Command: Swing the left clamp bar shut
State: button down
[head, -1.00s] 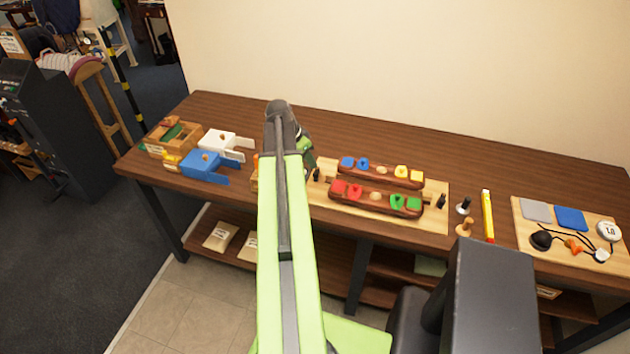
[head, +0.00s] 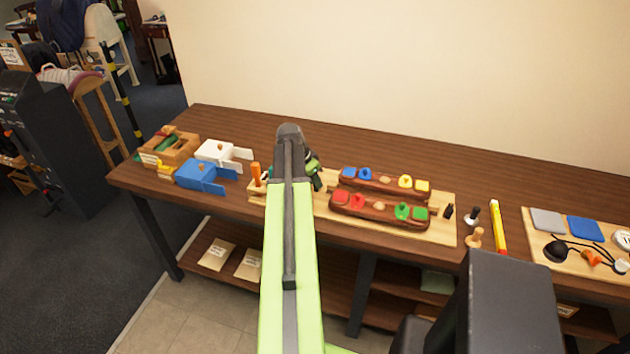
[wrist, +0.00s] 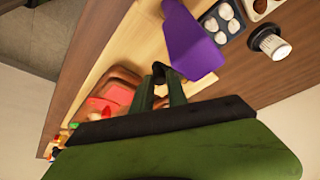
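A light wooden board (head: 388,233) on the bench carries two long dark red-brown holders (head: 378,207) with coloured blocks. A small black upright part shows at the board's right end (head: 448,211). The left end is mostly behind my arm, and I cannot make out the left clamp bar for sure. My gripper (head: 313,168) is over the board's left end, partly hidden by my arm. In the wrist view its green fingers (wrist: 166,88) have dark tips next to a purple piece (wrist: 192,48); whether they touch is unclear. A red block on a holder (wrist: 110,96) lies beside them.
A blue box (head: 200,176) and a white box (head: 216,152) stand left, by a wooden tray (head: 172,148). An orange peg (head: 255,174) stands left of my arm. A yellow stick (head: 497,226) lies right. The back of the bench is clear.

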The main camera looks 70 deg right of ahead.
jog(key=shift+s, duration=0.1)
dwell(0.3)
jog(key=s+n, duration=0.1)
jog(key=n, duration=0.1)
jog(key=s+n+t, duration=0.1)
jog(key=n, duration=0.1)
jog(key=shift+d+t+h, duration=0.3)
jog(key=shift+d, duration=0.05)
jog(key=n, duration=0.2)
jog(key=s+d+n+t, duration=0.2)
jog(key=n, duration=0.1)
jog(key=shift+n, duration=0.3)
jog(key=d+n, duration=0.1)
jog(key=d+n+t, duration=0.1)
jog(key=n, duration=0.1)
jog(key=shift+s+y, duration=0.35)
jog(key=shift+y, duration=0.05)
jog(key=shift+s+d+n+t+y, duration=0.1)
jog(key=shift+d+n+t+y, duration=0.15)
jog(key=shift+n, duration=0.6)
jog(key=shift+d+n+t+y, duration=0.15)
jog(key=shift+d+n+t, duration=0.15)
jog(key=shift+n, duration=0.55)
jog(key=c, duration=1.3)
grip_release()
jog(key=shift+d, duration=0.1)
jog(key=shift+c, duration=0.2)
